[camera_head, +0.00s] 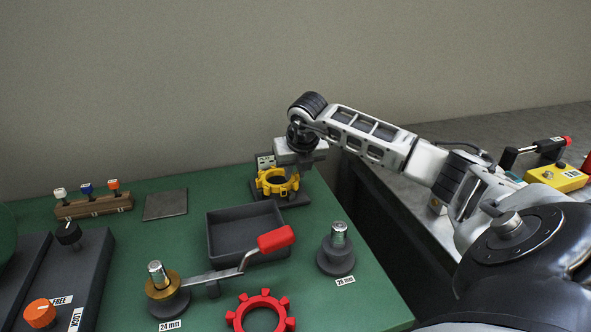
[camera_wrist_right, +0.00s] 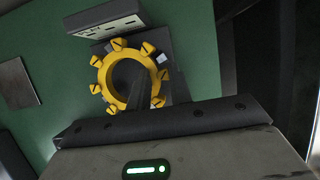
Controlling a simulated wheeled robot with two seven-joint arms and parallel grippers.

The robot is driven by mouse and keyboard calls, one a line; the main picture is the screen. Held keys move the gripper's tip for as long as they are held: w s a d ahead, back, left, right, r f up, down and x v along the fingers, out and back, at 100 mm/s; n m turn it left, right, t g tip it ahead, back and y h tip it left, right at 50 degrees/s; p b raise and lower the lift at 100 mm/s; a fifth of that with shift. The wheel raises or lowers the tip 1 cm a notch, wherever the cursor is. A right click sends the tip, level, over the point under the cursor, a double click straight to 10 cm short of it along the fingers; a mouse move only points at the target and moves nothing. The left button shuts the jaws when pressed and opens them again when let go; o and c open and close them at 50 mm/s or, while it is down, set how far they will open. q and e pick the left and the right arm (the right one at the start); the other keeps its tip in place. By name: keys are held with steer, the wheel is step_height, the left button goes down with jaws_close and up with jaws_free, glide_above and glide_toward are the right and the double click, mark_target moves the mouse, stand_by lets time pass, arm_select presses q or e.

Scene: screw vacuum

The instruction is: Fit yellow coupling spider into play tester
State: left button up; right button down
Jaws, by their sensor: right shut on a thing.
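The yellow coupling spider (camera_head: 264,187), a ring with several stubby lobes, is at the back right of the green table. It also shows in the right wrist view (camera_wrist_right: 104,77). It is at the play tester (camera_head: 297,199), a dark block with a pale labelled panel behind; the panel shows in the wrist view too (camera_wrist_right: 108,24). I cannot tell whether the spider is seated or just above the base. My right gripper (camera_head: 293,167) comes down over the spider's right side and is shut on it; in the wrist view a dark finger (camera_wrist_right: 152,98) overlaps the ring. My left gripper is not in view.
A red spider (camera_head: 236,318) lies at the front. A dark tray (camera_head: 215,245), a red-handled lever (camera_head: 276,239) and a 28 mm post (camera_head: 338,258) stand nearer me. A grey plate (camera_head: 166,204) and a wooden rack (camera_head: 95,207) are at the left. A gap lies right of the table.

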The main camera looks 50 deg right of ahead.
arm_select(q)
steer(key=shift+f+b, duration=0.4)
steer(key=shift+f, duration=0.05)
arm_select(e)
steer(key=shift+f, duration=0.55)
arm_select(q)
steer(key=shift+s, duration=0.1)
arm_select(e)
steer(key=c, duration=1.2)
jaws_free()
steer(key=shift+s+r, duration=0.2)
steer(key=shift+r, duration=0.4)
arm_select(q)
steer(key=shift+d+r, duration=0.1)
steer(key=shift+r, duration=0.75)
arm_select(e)
steer(key=v, duration=1.4)
steer(key=shift+s+a+r, duration=0.2)
steer(key=shift+a+r, duration=0.05)
steer(key=shift+r, duration=0.05)
